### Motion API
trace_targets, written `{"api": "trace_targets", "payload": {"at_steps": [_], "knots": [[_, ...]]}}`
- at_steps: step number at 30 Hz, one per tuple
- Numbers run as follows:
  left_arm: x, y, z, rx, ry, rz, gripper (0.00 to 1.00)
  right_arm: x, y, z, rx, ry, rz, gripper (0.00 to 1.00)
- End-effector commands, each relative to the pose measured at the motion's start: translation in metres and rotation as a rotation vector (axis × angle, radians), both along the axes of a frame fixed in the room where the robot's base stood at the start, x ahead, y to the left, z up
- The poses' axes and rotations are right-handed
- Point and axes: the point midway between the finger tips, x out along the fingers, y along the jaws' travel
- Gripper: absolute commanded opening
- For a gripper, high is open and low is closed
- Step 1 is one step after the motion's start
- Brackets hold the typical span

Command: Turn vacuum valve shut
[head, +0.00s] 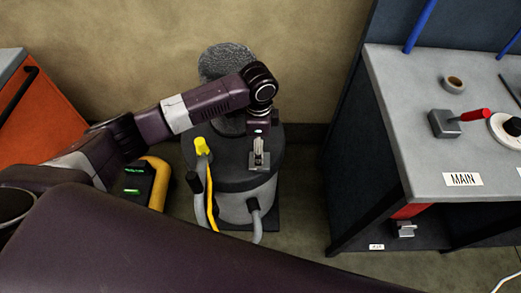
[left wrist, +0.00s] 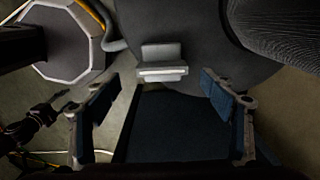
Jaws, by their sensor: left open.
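The grey vacuum unit (head: 232,207) stands on the floor with a dark round top. A small light-grey block with a raised bar (left wrist: 162,70) sits on that top in the left wrist view; I cannot tell for sure whether it is the valve. My left gripper (head: 258,147) points down over it in the head view. Its fingers (left wrist: 162,95) are open, one to each side of the block, with gaps between. What looks like my right gripper (left wrist: 45,112) shows small and dark at the left wrist view's left edge; its jaws are unclear.
A yellow cap (head: 202,146) and hoses stand beside the block. A dark mesh dome (head: 226,62) rises behind. A yellow device with green display (head: 140,185) is at left. The right bench (head: 420,90) carries a red-handled lever (head: 470,115) near a MAIN label (head: 462,179).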

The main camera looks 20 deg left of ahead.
Motion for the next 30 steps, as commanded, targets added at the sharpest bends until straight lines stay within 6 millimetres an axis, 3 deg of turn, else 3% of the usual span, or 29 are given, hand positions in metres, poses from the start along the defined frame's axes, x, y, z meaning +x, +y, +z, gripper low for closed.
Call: {"api": "trace_targets", "payload": {"at_steps": [3, 6, 15, 20, 30], "knots": [[0.0, 0.0, -0.021, 0.001, 0.001, 0.001, 0.75, -0.03, -0.002, -0.001, -0.004, 0.042, 0.0, 0.45], [0.0, 0.0, -0.035, 0.0, 0.0, 0.002, 0.75, -0.036, -0.002, -0.001, -0.004, 0.049, 0.0, 0.45], [0.001, 0.0, -0.052, 0.0, -0.003, 0.0, 0.75, 0.011, 0.002, 0.002, 0.004, -0.019, 0.0, 0.45], [0.001, 0.0, -0.052, -0.001, -0.003, 0.0, 0.75, 0.011, 0.003, 0.002, 0.005, -0.018, -0.001, 0.45], [0.001, 0.0, -0.051, -0.001, -0.003, 0.0, 0.39, -0.013, 0.004, 0.0, 0.004, 0.016, -0.002, 0.45]]}}
